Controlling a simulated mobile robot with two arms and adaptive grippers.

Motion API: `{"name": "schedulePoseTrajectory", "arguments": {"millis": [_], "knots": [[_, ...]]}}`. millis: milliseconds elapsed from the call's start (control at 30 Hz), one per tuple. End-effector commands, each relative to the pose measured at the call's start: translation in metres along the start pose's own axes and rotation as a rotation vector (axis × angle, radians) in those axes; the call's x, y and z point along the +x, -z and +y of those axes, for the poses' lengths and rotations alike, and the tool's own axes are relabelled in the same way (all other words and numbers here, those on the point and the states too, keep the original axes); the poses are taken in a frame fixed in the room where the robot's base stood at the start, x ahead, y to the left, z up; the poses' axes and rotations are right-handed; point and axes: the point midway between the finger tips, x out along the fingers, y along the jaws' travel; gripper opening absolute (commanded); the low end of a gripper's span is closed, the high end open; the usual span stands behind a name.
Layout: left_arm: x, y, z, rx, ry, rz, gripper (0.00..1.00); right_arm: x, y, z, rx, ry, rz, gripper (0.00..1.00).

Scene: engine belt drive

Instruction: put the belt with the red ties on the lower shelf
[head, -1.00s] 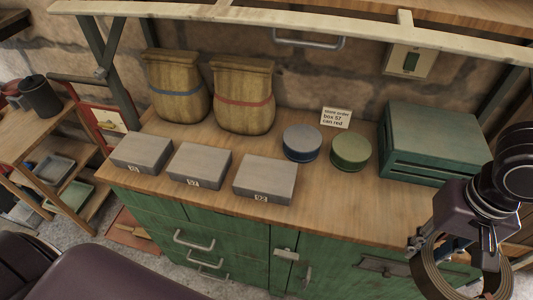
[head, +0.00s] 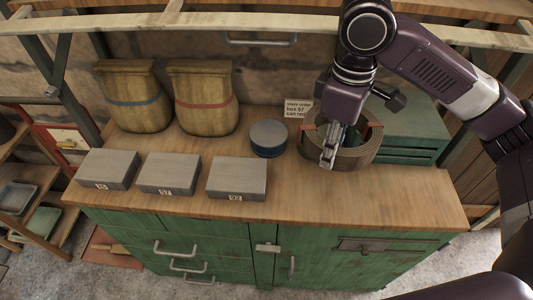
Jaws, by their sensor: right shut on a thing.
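The belt with the red ties (head: 358,158) is a brown coiled ring, with red ties showing at its upper left and upper right. My right gripper (head: 329,155) comes down from above and is shut on the belt's left part. The belt is over the right half of the bench top, in front of the green box; I cannot tell whether it touches the wood. A wooden shelf unit (head: 40,178) with a lower level stands at the far left, partly cut off by the picture edge. My left gripper is not in view.
On the green bench (head: 300,190) stand three grey boxes (head: 168,174), two sacks (head: 203,98), a blue can (head: 268,138), a note card (head: 298,108) and a green box (head: 415,125). A pale rail (head: 250,33) crosses above. The bench's front right is clear.

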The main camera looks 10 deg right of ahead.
Motion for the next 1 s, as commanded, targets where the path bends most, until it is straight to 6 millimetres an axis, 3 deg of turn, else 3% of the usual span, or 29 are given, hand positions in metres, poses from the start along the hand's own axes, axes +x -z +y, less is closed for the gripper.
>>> {"name": "schedulePoseTrajectory", "arguments": {"millis": [133, 267, 500, 800, 1000], "knots": [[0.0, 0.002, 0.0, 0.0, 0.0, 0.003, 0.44, -0.002, 0.001, 0.001, -0.028, 0.0, 0.001, 0.0], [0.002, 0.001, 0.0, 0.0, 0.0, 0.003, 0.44, 0.011, 0.001, 0.0, -0.03, 0.003, -0.001, 0.0], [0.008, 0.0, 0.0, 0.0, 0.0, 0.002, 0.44, 0.058, 0.0, -0.001, -0.028, 0.005, -0.001, 0.0], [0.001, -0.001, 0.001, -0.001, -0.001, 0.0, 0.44, 0.129, 0.0, -0.001, -0.025, 0.002, -0.003, 0.0], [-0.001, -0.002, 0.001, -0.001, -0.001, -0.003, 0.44, 0.152, 0.001, -0.001, -0.026, 0.0, 0.001, 0.0]]}}
